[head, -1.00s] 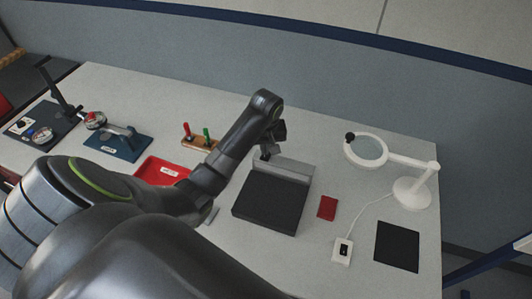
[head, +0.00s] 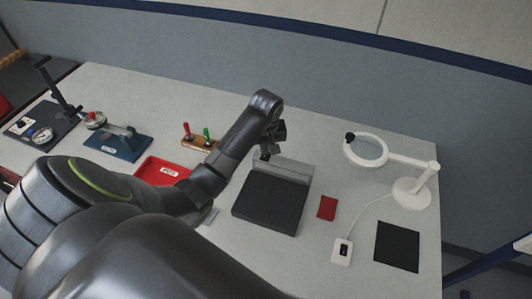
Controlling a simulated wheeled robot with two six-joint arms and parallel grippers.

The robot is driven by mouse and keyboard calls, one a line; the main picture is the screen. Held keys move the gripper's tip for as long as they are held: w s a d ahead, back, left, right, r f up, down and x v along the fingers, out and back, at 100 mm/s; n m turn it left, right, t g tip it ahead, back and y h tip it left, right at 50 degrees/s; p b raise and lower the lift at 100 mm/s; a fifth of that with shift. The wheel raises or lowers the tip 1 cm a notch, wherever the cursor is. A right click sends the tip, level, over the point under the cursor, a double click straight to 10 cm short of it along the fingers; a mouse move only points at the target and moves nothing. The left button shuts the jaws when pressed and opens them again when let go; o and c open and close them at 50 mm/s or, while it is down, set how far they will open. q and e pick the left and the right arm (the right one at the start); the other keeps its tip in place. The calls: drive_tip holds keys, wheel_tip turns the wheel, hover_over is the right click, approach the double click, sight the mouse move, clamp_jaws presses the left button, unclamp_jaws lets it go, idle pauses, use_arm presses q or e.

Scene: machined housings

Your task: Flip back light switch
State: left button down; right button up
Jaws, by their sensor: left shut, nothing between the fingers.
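The light switch (head: 342,252) is a small white box with a dark rocker, lying on the table at the front right. A white cord runs from it to a white magnifier lamp (head: 412,192). Which way the rocker is tipped is too small to tell. My left gripper (head: 266,155) is shut and empty. It is over the back part of a black block with a grey upright back (head: 270,202), well to the left of and behind the switch. My right gripper is not in view.
A red pad (head: 327,208) lies between the black block and the switch. A black mat (head: 397,247) lies right of the switch. A red tray (head: 160,170), a wooden stand with red and green handles (head: 199,143) and a blue-based fixture (head: 118,144) stand left. A grey partition closes the back.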

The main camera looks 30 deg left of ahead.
sight(265, 157)
use_arm(q)
drive_tip(key=shift+f, duration=0.9)
idle(0.7)
drive_tip(key=shift+r, duration=0.1)
wheel_tip(265, 157, up, 5)
drive_tip(key=p, duration=0.5)
drive_tip(key=shift+p, duration=0.35)
drive_tip(key=shift+r, duration=0.9)
